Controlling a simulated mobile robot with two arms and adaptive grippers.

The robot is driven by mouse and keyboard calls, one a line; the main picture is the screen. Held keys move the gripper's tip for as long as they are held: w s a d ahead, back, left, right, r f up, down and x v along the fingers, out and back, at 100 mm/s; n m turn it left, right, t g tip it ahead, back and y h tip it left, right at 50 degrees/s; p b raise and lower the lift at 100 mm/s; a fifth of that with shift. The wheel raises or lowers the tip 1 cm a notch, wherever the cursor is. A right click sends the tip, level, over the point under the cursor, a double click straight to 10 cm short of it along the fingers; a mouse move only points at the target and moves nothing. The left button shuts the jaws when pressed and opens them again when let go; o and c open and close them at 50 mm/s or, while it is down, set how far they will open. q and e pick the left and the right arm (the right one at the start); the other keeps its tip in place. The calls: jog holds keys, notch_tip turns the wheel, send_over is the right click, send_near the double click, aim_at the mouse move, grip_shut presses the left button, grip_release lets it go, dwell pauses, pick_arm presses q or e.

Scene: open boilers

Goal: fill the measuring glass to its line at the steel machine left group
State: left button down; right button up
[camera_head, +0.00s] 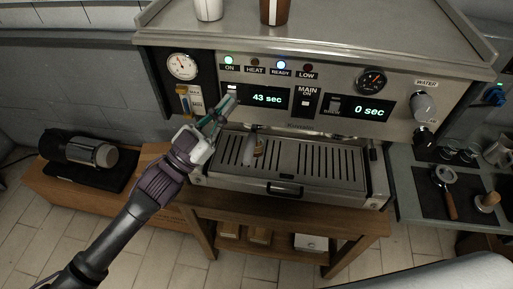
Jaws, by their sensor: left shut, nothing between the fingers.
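The steel machine (320,50) stands ahead of me. Its left display (266,98) reads 43 sec, and its right display (370,110) reads 0 sec. My left gripper (229,101) is shut and empty, in front of the panel just left of the left display, by the left switch (232,88). I cannot tell whether it touches the switch. A small vessel with brownish content (259,147), perhaps the measuring glass, is at the left part of the drip tray (320,160), beside a pale grey handle-like shape. Its line and level are too small to read. My right gripper is not in view.
The ON and READY lamps glow. Gauges (182,66) sit on the panel, with WATER knobs (424,106) at right. Two cups stand on top. A portafilter (446,182) and tamper (487,201) lie on the right counter. A dark cylindrical device (75,149) rests on the left bench.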

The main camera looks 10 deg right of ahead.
pick_arm(q)
jog(key=shift+w, duration=0.1)
jog(key=shift+w+d, duration=0.2)
jog(key=shift+w, duration=0.25)
jog(key=s, duration=0.1)
jog(key=s+a+p, duration=0.1)
jog(key=s, duration=0.3)
jog(key=shift+a, duration=0.3)
jog(key=shift+w, duration=0.1)
